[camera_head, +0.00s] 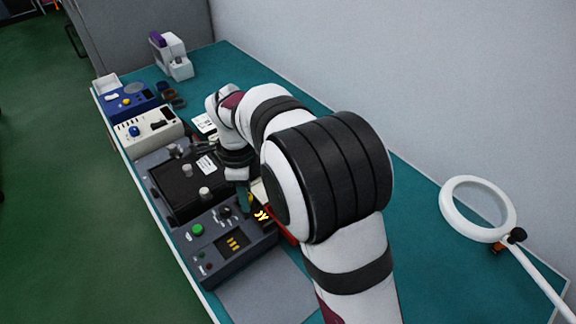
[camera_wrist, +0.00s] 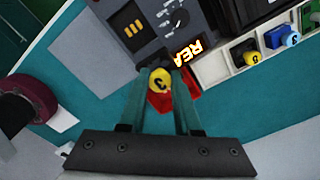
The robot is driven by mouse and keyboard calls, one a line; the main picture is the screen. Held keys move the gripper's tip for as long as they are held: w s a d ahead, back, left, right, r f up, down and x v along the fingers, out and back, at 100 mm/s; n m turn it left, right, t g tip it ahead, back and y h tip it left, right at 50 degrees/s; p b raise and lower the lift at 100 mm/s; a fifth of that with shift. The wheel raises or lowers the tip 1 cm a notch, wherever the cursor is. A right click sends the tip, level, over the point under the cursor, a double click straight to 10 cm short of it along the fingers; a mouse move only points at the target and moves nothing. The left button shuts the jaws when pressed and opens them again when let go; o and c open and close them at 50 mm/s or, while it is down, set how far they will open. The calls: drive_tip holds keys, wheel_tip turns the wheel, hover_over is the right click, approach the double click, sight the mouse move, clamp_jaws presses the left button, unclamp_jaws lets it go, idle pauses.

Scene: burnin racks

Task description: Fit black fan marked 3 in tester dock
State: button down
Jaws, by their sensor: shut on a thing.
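My gripper (camera_wrist: 166,80) is shut on a small piece with a round yellow top (camera_wrist: 160,78). The top bears a dark mark that could be a 3 or a C. The piece's lower part is hidden, and no black fan body shows clearly. Red surfaces show around and behind the fingers; I cannot tell if they belong to the piece. The dark grey tester (camera_wrist: 112,58) is beside the fingertips, with a lit text display (camera_wrist: 188,52). In the head view my gripper (camera_head: 243,192) hangs at the tester's (camera_head: 222,268) back right edge.
A black-covered unit (camera_head: 185,185), a white box (camera_head: 148,134) and a blue box (camera_head: 128,104) line the bench's left edge. A ring lamp (camera_head: 452,207) stands right.

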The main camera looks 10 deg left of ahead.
drive_tip(key=shift+s+a+f, duration=0.6)
drive_tip(key=shift+s+f, duration=0.35)
drive_tip(key=shift+f, duration=0.1)
drive_tip(key=shift+s+a+f, duration=0.55)
drive_tip(key=shift+s+f, duration=0.35)
drive_tip(key=shift+f, duration=0.2)
drive_tip(key=shift+s+a+f, duration=0.6)
drive_tip(key=shift+s+f, duration=0.35)
drive_tip(key=shift+f, duration=0.1)
drive_tip(key=shift+f, duration=0.5)
drive_tip(key=c, duration=0.5)
unclamp_jaws()
drive_tip(key=shift+r, duration=2.5)
